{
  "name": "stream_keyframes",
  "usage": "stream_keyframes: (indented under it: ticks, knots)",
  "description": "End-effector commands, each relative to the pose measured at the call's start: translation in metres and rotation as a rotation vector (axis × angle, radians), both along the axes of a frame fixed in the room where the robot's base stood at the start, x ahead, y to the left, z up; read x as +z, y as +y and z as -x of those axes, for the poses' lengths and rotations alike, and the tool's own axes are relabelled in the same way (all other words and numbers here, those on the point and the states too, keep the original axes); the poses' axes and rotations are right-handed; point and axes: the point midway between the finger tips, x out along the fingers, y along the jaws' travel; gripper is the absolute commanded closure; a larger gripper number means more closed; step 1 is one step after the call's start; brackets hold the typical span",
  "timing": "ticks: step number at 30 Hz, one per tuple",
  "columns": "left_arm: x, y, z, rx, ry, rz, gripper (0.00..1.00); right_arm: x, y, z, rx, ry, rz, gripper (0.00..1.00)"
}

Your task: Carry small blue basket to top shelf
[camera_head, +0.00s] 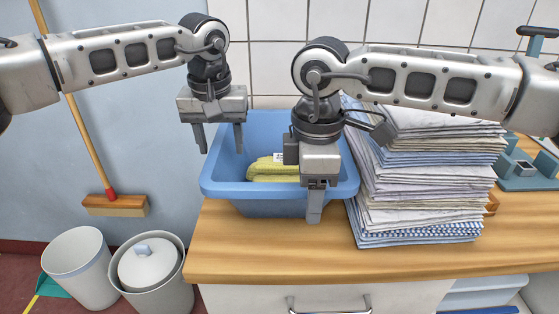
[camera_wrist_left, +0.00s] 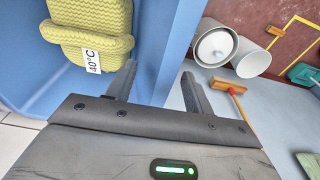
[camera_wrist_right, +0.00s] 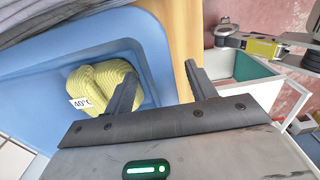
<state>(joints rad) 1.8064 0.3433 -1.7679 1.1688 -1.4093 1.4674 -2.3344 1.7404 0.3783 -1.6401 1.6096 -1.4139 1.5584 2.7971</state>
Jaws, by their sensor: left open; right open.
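The small blue basket (camera_head: 225,190) stands on the wooden worktop, left of a tall stack of folded cloths. A folded yellow towel (camera_head: 270,170) with a "40°C" label lies inside it. My left gripper (camera_head: 221,145) is open at the basket's left side. In the left wrist view, the blue wall (camera_wrist_left: 180,40) lies between its fingers. My right gripper (camera_head: 314,210) is open at the front right rim. In the right wrist view, one finger is over the inside and the other over the wood outside. Contact with the rim cannot be told. The top shelf is not visible.
The stack of folded cloths (camera_head: 420,190) stands close against the basket's right side. The worktop (camera_head: 290,255) is clear in front. A white tiled wall (camera_head: 270,40) is behind.

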Motion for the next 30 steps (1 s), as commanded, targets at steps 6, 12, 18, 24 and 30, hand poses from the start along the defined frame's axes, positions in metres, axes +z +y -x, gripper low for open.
stream_keyframes:
  ticks: [6,12,18,24,30]
  knots:
    - [0.000,0.000,0.000,0.000,0.000,0.000,0.78,0.000,0.000,0.000,0.000,0.001,0.000,0.74]
    - [0.000,0.000,0.000,-0.001,0.000,0.000,1.00,0.000,0.000,0.000,0.000,0.001,0.000,0.96]
    - [0.003,0.000,0.000,-0.001,-0.001,0.000,1.00,0.002,0.000,0.000,0.000,0.001,0.000,0.96]
    - [0.018,0.000,0.000,-0.001,-0.002,0.000,1.00,0.017,0.000,0.000,0.000,0.001,0.001,0.97]
    - [0.042,-0.001,0.000,-0.002,-0.002,0.000,1.00,0.041,0.000,0.000,-0.001,0.002,0.001,0.97]
